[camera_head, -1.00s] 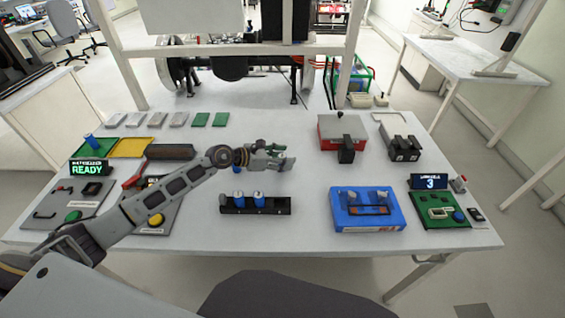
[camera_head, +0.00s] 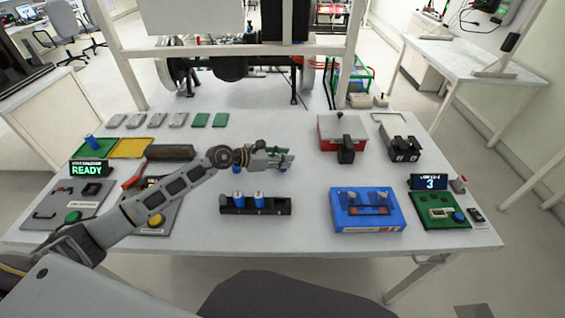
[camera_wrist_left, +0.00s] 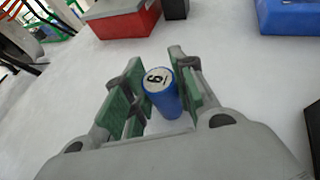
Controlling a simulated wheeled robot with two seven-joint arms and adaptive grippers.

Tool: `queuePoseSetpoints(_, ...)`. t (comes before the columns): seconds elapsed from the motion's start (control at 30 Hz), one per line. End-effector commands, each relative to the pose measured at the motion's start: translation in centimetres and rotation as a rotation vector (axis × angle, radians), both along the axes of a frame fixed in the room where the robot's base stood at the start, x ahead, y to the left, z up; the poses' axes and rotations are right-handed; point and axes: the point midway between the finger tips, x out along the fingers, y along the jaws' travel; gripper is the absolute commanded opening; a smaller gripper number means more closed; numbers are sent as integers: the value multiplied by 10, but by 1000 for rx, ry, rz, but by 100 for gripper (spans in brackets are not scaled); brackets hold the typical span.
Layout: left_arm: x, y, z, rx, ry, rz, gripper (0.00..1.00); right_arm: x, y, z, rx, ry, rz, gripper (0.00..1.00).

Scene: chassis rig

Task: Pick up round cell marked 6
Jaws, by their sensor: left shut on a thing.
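My left gripper (camera_head: 279,160) is over the middle of the table, its fingers shut on a blue round cell (camera_wrist_left: 165,98). In the left wrist view the cell stands upright between the green finger pads (camera_wrist_left: 158,92), and its white top bears an underlined 6. In the head view only a bit of its blue side shows under the fingertips. I cannot tell whether it touches the table. Another blue object (camera_head: 236,170) shows partly under my left wrist. My right gripper is not in view.
A black rack (camera_head: 277,207) holding two blue cells (camera_head: 238,198) stands in front of the gripper. A blue case (camera_head: 368,220) and a red box (camera_head: 328,132) are to the right. A dark block (camera_head: 170,152) lies left. The table around the gripper is mostly clear.

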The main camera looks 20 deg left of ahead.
Motion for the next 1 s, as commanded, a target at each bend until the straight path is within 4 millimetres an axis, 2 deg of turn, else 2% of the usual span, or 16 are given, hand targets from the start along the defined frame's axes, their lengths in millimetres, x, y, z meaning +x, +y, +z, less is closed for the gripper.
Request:
queuePoseSetpoints(0.27,0,0,5,0,-2,1,0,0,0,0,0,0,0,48)
queuePoseSetpoints(0.47,1,0,21,1,-4,-1,0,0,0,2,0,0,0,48)
queuePoseSetpoints(0.67,1,0,51,2,-5,-2,0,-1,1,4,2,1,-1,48)
queuePoseSetpoints(1.0,1,0,121,2,-7,0,0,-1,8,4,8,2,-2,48)
